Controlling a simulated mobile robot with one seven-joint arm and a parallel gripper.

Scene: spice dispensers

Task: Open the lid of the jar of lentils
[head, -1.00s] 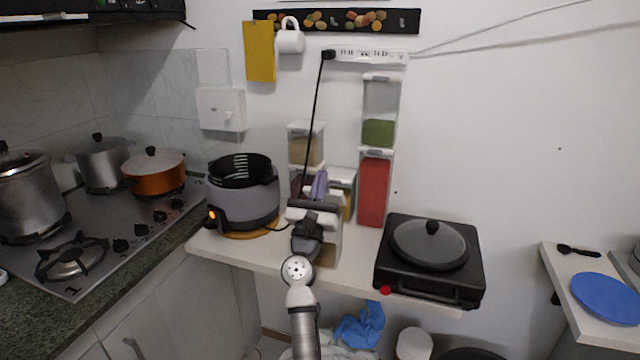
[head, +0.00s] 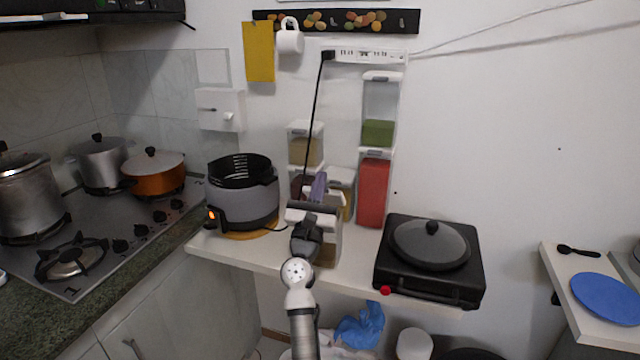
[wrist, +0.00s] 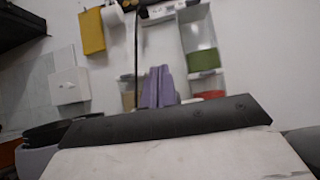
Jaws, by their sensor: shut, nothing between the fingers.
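Several clear jars with pale lids stand by the wall in the head view. One with green contents (head: 378,132) sits on top of one with red contents (head: 373,192). A jar with beige contents (head: 306,150) is at the left of the group, stacked above another, and a lower jar (head: 342,186) stands between the stacks. A front jar (head: 328,250) is partly hidden by my arm. I cannot tell which jar holds lentils. My gripper (head: 318,187) has purple fingers, shut and empty, in front of the jars. In the wrist view the fingers (wrist: 158,88) are together.
A grey and black air fryer (head: 243,190) stands left of my arm. A black cooker with a lid (head: 430,255) is on the right of the shelf (head: 350,270). A black cable (head: 314,120) hangs from the power strip (head: 365,56) behind my gripper.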

